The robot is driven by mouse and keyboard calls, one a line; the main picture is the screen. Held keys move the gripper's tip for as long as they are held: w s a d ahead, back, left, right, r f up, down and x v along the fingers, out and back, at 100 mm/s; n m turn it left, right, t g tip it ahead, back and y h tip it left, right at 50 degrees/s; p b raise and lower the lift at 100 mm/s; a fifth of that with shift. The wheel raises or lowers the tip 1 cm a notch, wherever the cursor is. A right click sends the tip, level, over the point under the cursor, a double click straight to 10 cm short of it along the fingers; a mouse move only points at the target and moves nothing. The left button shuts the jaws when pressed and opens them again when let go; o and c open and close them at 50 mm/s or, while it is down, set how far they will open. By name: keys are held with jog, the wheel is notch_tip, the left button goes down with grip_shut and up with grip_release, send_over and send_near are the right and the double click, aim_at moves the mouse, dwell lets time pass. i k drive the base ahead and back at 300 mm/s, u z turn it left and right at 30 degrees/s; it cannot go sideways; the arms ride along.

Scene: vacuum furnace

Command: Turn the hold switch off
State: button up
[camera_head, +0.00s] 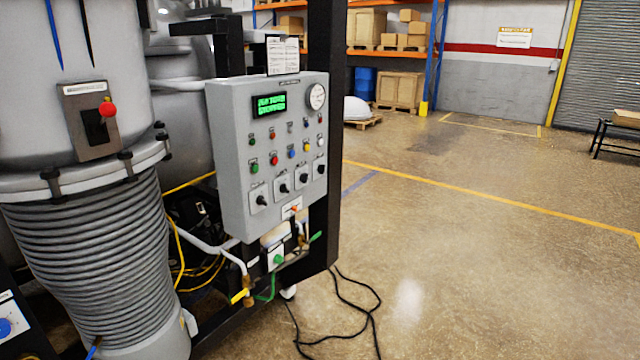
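A grey control panel (232,160) stands left of centre on a dark frame, turned slightly to the right. It carries a green-lit display (270,104), a round gauge (317,96), rows of coloured buttons and a bottom row of several black rotary switches, among them one at the left (260,199) and one at the right (320,169). Labels are too small to read, so I cannot tell which one is the hold switch or how it is set. My gripper is not in view.
A large grey vessel with a ribbed lower section (90,260) fills the left side. A red-knobbed lever box (92,120) is on it. Pipes and valves hang below the panel. Black cables (340,310) lie on the floor. The floor to the right (480,260) is open.

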aim_at(303, 178)
jog(key=z, duration=0.5)
jog(key=i, duration=1.1)
jog(key=z, duration=0.35)
jog(key=i, duration=1.2)
jog(key=u, duration=0.95)
jog(key=i, duration=0.65)
jog(key=u, duration=0.5)
